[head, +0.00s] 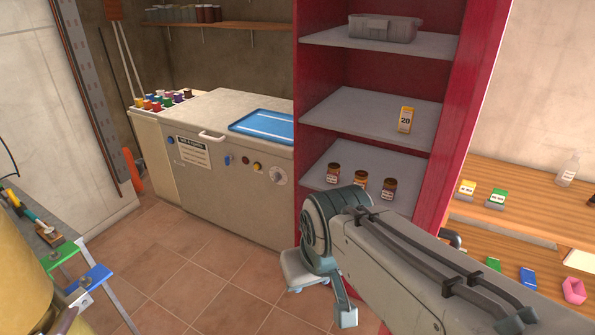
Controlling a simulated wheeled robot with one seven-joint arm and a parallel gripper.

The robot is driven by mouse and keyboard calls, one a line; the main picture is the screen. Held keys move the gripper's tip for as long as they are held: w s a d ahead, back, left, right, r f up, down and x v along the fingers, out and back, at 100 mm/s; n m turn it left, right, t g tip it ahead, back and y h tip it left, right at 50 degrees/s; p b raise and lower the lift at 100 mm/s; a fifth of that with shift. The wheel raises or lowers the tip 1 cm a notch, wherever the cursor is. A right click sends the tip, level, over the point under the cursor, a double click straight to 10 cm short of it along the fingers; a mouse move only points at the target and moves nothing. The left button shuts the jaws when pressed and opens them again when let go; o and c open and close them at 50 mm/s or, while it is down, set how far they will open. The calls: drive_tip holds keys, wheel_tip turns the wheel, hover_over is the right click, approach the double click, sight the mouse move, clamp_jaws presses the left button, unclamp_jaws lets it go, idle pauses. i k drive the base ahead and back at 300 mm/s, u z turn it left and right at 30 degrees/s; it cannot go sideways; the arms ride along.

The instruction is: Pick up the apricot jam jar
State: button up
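Three small labelled jars stand in a row on the lower shelf (312,178) of the red shelving unit: a brown one (333,174) at left, a more orange one (361,181) in the middle, and a dark brown one (389,189) at right. Their labels are too small to read, so I cannot tell for sure which is apricot jam; the middle one has the most apricot-like colour. My gripper (320,302) hangs low in front of the unit, below the jars in the picture, partly hidden by my arm. Its fingertips appear apart, with nothing seen between them.
A yellow box marked 20 (405,120) stands on the shelf above, and a grey bin (384,28) on the top one. The unit's red side walls (450,120) flank the shelves. A white chest (215,165) with a blue tray (263,125) stands left. Tiled floor lies open at left.

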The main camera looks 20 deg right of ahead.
sight(362, 180)
drive_tip(key=u, duration=0.35)
drive_tip(key=i, duration=1.3)
drive_tip(key=z, duration=0.45)
drive_tip(key=i, duration=0.95)
drive_tip(key=z, duration=1.2)
drive_tip(key=i, duration=0.35)
drive_tip(key=z, duration=0.3)
